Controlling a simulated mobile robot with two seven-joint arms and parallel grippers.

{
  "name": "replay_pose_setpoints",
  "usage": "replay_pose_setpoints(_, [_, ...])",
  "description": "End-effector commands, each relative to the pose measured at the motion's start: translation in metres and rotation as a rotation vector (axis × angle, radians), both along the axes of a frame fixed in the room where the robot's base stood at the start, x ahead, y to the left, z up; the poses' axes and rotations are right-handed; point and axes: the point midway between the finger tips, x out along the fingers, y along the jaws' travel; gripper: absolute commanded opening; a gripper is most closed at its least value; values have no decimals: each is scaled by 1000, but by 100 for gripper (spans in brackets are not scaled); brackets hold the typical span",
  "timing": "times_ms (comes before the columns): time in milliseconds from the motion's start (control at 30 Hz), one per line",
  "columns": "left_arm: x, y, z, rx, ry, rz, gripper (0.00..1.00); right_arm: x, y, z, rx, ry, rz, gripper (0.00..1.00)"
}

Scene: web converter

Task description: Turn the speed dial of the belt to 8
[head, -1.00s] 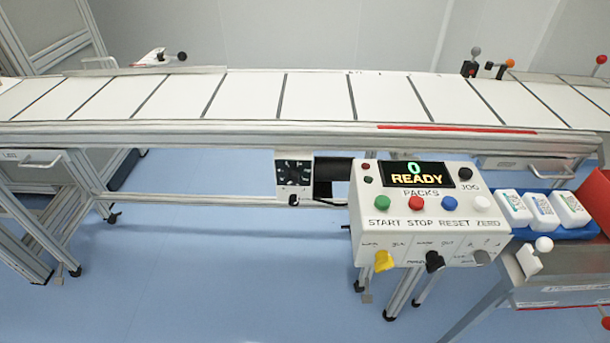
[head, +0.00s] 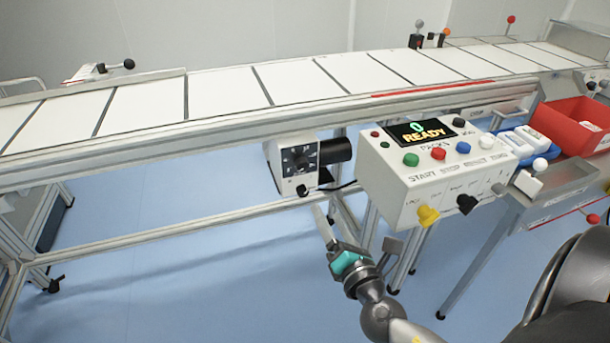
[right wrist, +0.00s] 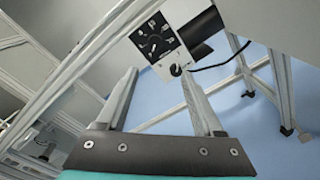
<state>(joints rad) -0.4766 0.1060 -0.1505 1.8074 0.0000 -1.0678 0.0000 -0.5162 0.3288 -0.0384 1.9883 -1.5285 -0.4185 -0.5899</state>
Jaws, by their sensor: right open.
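The speed dial (head: 299,159) is a black square face with white marks on a light drive box (head: 274,158) under the belt. A small black knob (head: 302,190) sits below the face. The dial also shows in the right wrist view (right wrist: 154,39), beyond my fingertips; its numbers are too small to read. The white belt (head: 225,90) has dark cross lines. My right gripper (head: 324,215) is below and a little right of the dial, apart from it. In the right wrist view the gripper (right wrist: 159,78) is open and empty. My left gripper is not in view.
The control box (head: 398,183) stands right of the dial, its display reading 0 READY, with several buttons and knobs. A black cable (head: 335,188) runs from the drive box. A red bin (head: 572,125) is farther right. The floor left of the dial is clear.

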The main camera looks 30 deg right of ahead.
Motion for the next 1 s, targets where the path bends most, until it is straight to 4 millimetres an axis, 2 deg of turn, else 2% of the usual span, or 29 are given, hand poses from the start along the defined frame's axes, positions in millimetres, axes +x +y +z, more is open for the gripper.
replay_pose_setpoints(100, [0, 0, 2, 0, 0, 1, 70, 3, 1, 10, -36, -21, 5, 69])
replay_pose_setpoints(267, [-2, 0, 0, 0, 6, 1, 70, 18, -3, 12, -36, -24, 5, 69])
replay_pose_setpoints(533, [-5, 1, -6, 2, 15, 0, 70, 58, -12, 11, -35, -22, 5, 69])
replay_pose_setpoints(1000, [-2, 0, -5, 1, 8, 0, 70, 126, -28, 10, -34, -21, 6, 69])
